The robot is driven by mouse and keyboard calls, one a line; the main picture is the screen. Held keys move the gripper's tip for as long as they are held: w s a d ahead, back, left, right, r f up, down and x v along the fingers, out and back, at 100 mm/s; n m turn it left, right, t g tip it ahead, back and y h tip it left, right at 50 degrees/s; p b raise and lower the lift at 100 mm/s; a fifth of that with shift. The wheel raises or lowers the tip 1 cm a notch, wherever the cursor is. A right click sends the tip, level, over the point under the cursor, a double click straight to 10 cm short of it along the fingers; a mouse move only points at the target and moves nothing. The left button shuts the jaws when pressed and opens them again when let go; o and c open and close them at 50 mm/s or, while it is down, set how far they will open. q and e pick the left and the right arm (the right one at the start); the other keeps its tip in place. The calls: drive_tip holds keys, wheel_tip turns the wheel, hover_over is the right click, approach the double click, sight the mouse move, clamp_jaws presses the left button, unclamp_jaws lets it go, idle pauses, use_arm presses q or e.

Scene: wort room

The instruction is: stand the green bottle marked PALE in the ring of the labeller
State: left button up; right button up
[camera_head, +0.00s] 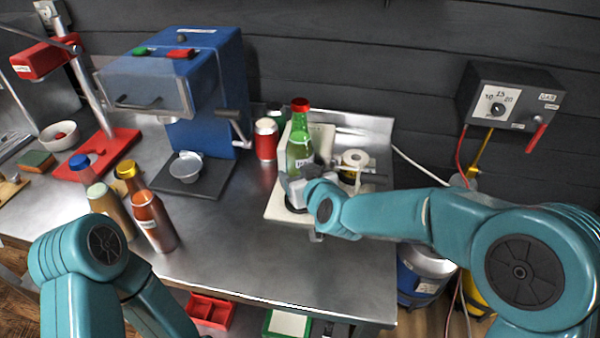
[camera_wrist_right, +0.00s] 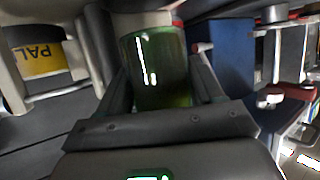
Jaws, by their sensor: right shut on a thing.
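The green bottle (camera_head: 300,145) with a red cap stands upright at the labeller, and a pale label on it is partly covered. My right gripper (camera_head: 297,180) is shut around its lower body; the bottle also fills the jaws in the right wrist view (camera_wrist_right: 158,75). The labeller (camera_head: 278,211) has a pale base and a label roll (camera_head: 355,158). A yellow label reading "PAL" (camera_wrist_right: 38,60) shows in the wrist view. A dark part of the ring shows under my gripper. The bottle's foot is hidden, so I cannot tell whether it is inside the ring. My left gripper is out of view.
A blue machine (camera_head: 185,90) with a metal cup (camera_head: 186,167) stands left of the labeller. A red can (camera_head: 266,139) is close to the bottle's left. Several bottles (camera_head: 152,221) stand at the left front. The table's front middle (camera_head: 235,245) is clear.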

drive_tip(key=shift+d+f, duration=0.1)
drive_tip(key=shift+f, duration=0.25)
drive_tip(key=shift+s, duration=0.1)
drive_tip(key=shift+f, duration=0.1)
drive_tip(key=shift+b, duration=0.35)
drive_tip(key=shift+f, duration=0.2)
drive_tip(key=shift+r, duration=0.1)
drive_tip(key=shift+f+b, duration=0.35)
